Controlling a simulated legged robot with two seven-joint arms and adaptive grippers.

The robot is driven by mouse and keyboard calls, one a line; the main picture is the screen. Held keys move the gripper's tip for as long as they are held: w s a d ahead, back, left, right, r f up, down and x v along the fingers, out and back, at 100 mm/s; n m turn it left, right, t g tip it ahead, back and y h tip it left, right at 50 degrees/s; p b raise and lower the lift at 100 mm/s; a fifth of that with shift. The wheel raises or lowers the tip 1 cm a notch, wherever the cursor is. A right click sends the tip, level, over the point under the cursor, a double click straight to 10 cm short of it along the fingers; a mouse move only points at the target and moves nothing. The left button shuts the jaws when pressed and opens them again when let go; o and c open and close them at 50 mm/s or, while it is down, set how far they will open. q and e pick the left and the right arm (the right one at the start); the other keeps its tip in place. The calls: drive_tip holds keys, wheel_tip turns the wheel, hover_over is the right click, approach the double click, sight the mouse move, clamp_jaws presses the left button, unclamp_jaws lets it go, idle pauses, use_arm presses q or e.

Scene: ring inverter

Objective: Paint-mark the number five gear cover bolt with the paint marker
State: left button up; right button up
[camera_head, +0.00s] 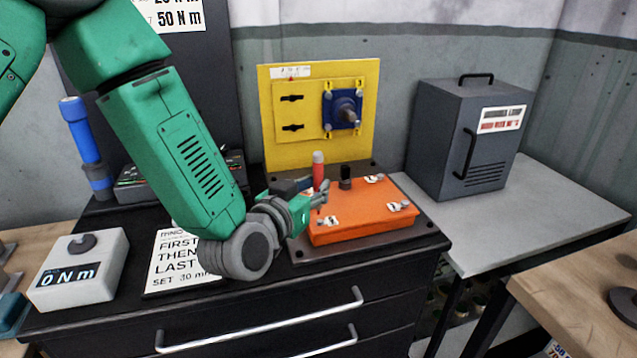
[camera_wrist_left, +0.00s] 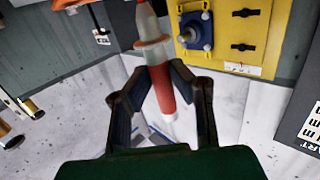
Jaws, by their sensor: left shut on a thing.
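The orange gear cover (camera_head: 362,215) lies on a dark plate on the black cabinet top. Bolts with small white number tags sit near its corners; the numbers are too small to read. My left gripper (camera_head: 312,196) is at the cover's left rear edge, shut on the red paint marker (camera_head: 319,172). The marker stands roughly upright with its pale grey end up. In the left wrist view the marker (camera_wrist_left: 161,85) lies between the two dark fingers (camera_wrist_left: 163,95). The gripper hides part of the cover's left side. My right gripper is not in view.
A yellow panel (camera_head: 282,150) with a blue mount stands behind the cover. A black knob (camera_head: 345,178) rises at the cover's rear. A torque readout box (camera_head: 80,268) and an instruction sheet (camera_head: 165,255) are to the left. A dark grey cabinet (camera_head: 445,145) stands right.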

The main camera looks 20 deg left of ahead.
use_arm(q)
drive_tip(key=shift+a+f, duration=0.1)
drive_tip(key=shift+f, duration=0.45)
drive_tip(key=shift+r, duration=0.15)
drive_tip(key=shift+d+r, duration=0.1)
drive_tip(key=shift+d, duration=0.6)
drive_tip(key=shift+s+a, duration=0.1)
drive_tip(key=shift+a, duration=0.25)
drive_tip(key=shift+d+f, duration=0.2)
drive_tip(key=shift+d, duration=0.05)
